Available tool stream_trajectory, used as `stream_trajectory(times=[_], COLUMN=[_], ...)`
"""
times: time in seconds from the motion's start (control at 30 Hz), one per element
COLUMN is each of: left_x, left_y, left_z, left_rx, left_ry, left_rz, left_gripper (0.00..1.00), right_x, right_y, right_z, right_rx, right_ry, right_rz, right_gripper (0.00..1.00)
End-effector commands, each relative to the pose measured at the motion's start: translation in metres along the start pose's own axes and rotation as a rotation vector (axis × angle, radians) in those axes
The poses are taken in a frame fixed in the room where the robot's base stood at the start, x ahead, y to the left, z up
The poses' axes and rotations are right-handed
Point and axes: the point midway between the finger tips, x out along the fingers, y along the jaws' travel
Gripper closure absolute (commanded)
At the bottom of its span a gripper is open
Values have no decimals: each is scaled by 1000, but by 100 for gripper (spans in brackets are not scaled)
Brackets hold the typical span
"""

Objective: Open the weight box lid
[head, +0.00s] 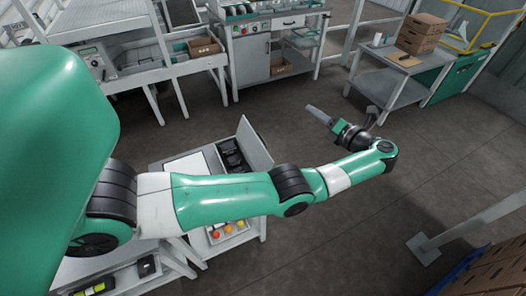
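The weight box (218,163) sits on a small grey workbench, partly behind my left arm. Its dark inside shows several black shapes. A pale flat panel (255,146), which looks like its lid, stands raised along the box's right side. My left arm reaches across the view above the bench. My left gripper (318,116) is to the right of the panel, apart from it, over the open floor. Its fingers point up and left and overlap in this view, so their opening cannot be made out. My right gripper is not in view.
A tray (234,238) with red, orange and yellow round items lies below my arm. A grey cabinet (247,62) and a side table (388,88) with cardboard boxes (421,32) stand behind. The floor between is clear. A post base (424,247) stands at right.

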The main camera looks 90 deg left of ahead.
Motion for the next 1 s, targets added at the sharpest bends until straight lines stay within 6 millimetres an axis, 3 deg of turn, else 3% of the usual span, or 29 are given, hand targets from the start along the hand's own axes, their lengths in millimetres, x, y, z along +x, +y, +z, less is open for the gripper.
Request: stream_trajectory(times=[0.03,0.1,0.2,0.3,0.5,0.77,1.0], left_x=[20,40,68,92,118,124,163], left_y=[-40,-67,-102,-124,-140,-136,-132], left_z=[-48,-87,-130,-159,-181,-181,-191], left_rx=[45,100,151,158,133,133,132], left_ry=[56,118,169,198,231,235,237], left_rz=[15,30,46,73,96,101,102], left_gripper=[75,75,75,75,75,75,75], right_x=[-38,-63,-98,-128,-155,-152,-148], right_y=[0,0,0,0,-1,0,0], right_z=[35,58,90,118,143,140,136], right_rx=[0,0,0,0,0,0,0], right_ry=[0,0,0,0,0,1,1], right_rz=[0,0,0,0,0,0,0], right_gripper=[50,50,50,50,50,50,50])
